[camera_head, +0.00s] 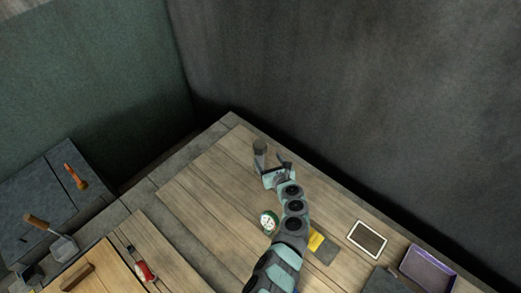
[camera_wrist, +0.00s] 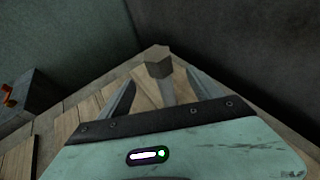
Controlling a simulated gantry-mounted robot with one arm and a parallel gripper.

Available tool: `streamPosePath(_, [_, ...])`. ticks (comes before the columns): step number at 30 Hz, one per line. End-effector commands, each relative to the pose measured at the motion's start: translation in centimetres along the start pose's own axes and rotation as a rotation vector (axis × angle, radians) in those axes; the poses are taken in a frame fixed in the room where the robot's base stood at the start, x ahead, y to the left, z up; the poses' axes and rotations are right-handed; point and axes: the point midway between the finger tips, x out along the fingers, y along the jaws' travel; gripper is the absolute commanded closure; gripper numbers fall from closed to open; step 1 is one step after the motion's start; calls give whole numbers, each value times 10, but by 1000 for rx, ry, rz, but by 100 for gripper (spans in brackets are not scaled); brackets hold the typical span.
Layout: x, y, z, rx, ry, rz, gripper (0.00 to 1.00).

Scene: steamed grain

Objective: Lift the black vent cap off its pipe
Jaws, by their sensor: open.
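The vent cap is a dark grey, blocky piece (camera_wrist: 158,69) at the far corner of the wooden table in the wrist view. In the head view it shows as a dark grey upright shape (camera_head: 260,147) just beyond my gripper (camera_head: 274,164). The pipe under it cannot be made out clearly. In the wrist view my gripper (camera_wrist: 160,82) is open, with one finger to the left and one to the right. The cap appears between and beyond the fingertips. I cannot tell whether either finger touches it. Nothing is held.
A round white-faced gauge (camera_head: 269,221) stands left of my arm. A yellow item (camera_head: 316,240), a framed panel (camera_head: 367,239) and a purple tray (camera_head: 428,269) lie to the right. Tools lie at the lower left. Dark walls rise behind the table's far corner.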

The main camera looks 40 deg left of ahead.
Motion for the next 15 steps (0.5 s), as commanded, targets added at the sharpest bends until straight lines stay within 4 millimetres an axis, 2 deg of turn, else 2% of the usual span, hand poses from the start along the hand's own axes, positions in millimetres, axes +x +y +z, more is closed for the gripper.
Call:
streamPosePath(7, [34, 1, -4, -6, 3, 1, 26])
streamPosePath(15, [47, -1, -1, -5, 3, -6, 26])
